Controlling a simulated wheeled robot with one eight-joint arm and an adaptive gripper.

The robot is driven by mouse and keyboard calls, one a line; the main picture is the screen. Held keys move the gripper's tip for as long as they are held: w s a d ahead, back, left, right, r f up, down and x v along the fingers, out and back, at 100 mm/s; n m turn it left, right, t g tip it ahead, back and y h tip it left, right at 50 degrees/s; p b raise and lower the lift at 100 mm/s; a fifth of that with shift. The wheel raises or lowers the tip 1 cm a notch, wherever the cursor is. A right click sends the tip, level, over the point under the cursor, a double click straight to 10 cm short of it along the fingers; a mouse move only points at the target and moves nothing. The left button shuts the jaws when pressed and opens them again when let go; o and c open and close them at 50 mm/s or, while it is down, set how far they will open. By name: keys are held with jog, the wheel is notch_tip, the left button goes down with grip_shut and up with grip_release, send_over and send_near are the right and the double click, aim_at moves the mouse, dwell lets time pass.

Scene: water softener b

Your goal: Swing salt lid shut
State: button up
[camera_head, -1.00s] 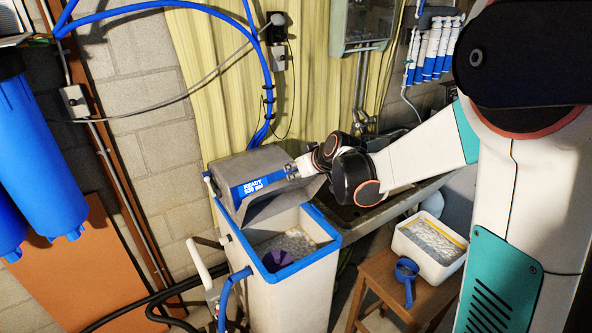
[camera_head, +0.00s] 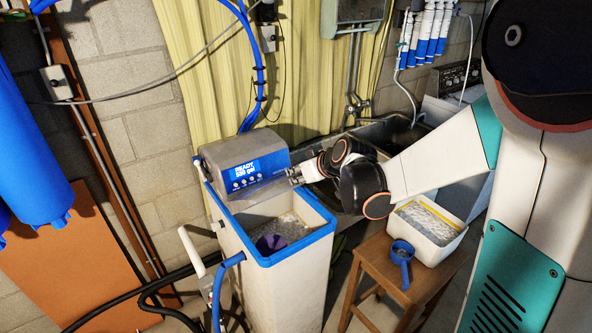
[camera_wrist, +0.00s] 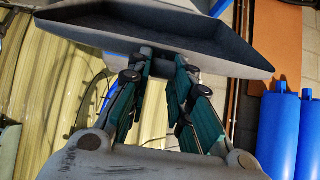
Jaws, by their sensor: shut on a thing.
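In the wrist view my gripper (camera_wrist: 162,62) meets the edge of the lid (camera_wrist: 215,40), whose dark hollow side shows. The exact contact is partly hidden by the fingers.
A wooden stool (camera_head: 379,262) to the right holds a white salt tub (camera_head: 440,247) and a blue scoop (camera_head: 402,262). A sink (camera_head: 392,132) lies behind my arm. A white pipe (camera_head: 190,250) and blue hose (camera_head: 218,285) run along the tank's left side.

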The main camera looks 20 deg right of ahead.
jog(key=shift+s+d+f, duration=0.1)
jog(key=shift+s+f, duration=0.25)
jog(key=shift+f, duration=0.05)
jog(key=s+d+f+b, duration=0.1)
jog(key=s+f+b, duration=0.2)
jog(key=f+b, duration=0.3)
jog(key=shift+s+f+b, duration=0.35)
jog(key=shift+f+b, duration=0.05)
jog(key=shift+f, duration=0.5)
jog(key=shift+d, duration=0.1)
notch_tip(320, 180, down, 9)
jog(key=s+b, duration=0.1)
jog(key=b, duration=0.6)
jog(key=shift+s+d+r, duration=0.15)
jog(key=shift+d, duration=0.05)
jog(key=shift+b, duration=0.35)
